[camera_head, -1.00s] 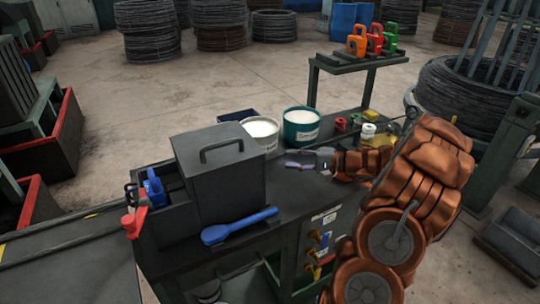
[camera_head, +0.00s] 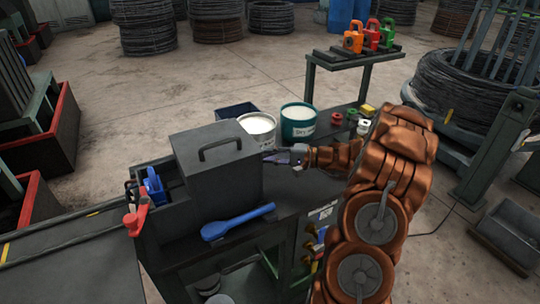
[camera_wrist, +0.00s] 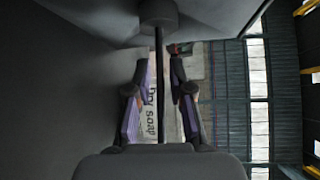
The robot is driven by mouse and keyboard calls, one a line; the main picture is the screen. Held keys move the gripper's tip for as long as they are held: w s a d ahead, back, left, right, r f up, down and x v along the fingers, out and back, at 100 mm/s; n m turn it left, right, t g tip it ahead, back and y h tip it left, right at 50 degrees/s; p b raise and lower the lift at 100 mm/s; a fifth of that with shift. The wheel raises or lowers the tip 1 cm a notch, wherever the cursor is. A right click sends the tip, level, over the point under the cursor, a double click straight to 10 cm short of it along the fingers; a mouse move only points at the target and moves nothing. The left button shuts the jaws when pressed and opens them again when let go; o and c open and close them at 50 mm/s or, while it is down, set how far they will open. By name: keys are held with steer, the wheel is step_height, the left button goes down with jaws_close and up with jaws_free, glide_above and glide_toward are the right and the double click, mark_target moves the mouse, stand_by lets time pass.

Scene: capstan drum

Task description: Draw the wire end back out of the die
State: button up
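A dark grey lidded box (camera_head: 216,165) stands on the bench, and my gripper (camera_head: 284,158) is at its right side. In the wrist view a round grey fitting (camera_wrist: 158,12), which looks like the die's exit, sticks out at the top. A thin dark wire (camera_wrist: 159,75) runs straight from it down between the fingers of my gripper (camera_wrist: 159,72). Gaps show on both sides of the wire, so the fingers are open around it and apart from it. The wire's free end is hidden near the palm. In the head view I cannot make out the wire.
A white tub (camera_head: 258,128) and a teal tub (camera_head: 299,124) stand behind my gripper. A blue tool (camera_head: 238,223) lies in front of the box. A red part (camera_head: 136,215) is at the bench's left end. A raised shelf (camera_head: 355,58) holds coloured clamps. Coiled wire (camera_head: 462,90) stands at right.

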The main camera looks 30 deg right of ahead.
jaws_close()
stand_by(0.4)
